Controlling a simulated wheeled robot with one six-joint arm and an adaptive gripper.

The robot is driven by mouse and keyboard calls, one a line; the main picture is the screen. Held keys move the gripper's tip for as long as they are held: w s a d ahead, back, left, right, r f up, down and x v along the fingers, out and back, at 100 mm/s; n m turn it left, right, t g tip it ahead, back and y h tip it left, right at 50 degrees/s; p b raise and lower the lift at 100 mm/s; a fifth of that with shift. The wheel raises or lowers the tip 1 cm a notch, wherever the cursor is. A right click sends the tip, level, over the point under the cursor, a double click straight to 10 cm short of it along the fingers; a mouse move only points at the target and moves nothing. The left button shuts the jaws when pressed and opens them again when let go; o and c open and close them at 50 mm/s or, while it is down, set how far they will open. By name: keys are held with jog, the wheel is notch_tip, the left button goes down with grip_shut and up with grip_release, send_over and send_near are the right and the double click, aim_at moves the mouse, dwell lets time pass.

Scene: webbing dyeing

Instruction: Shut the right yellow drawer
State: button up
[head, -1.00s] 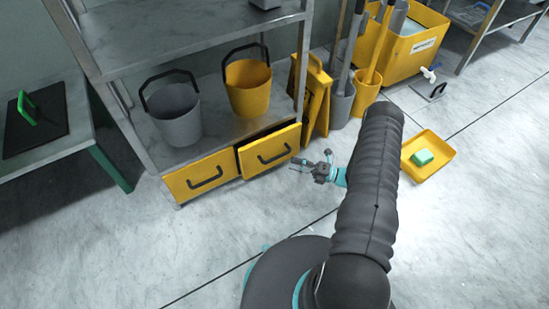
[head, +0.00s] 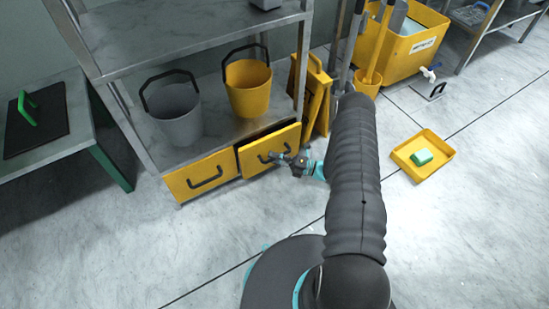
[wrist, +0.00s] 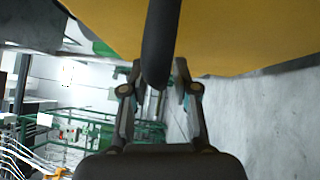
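The right yellow drawer (head: 250,158) under the steel shelf stands partly open, with a dark gap above its front. Its black handle (head: 264,159) is partly covered by my gripper (head: 283,159), which is at the drawer's front. In the wrist view the drawer (wrist: 245,35) fills the top, and the handle (wrist: 161,45) runs down between the two fingers of my gripper (wrist: 158,80). The fingers are apart, one on each side of the handle. I cannot tell whether either finger touches it.
The left yellow drawer (head: 180,183) looks shut. A grey bucket (head: 177,118) and a yellow bucket (head: 248,92) stand on the shelf above. A folded yellow sign (head: 316,100) stands right of the shelf.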

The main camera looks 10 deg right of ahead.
aim_at(269, 150)
grip_shut()
jog(key=w+b, duration=0.1)
jog(key=w, duration=0.1)
jog(key=w+a+b, duration=0.1)
jog(key=w, duration=0.1)
jog(key=shift+b, duration=0.3)
jog(key=shift+o, duration=2.1)
grip_release()
jog(key=shift+a, duration=0.15)
jog(key=v, duration=1.2)
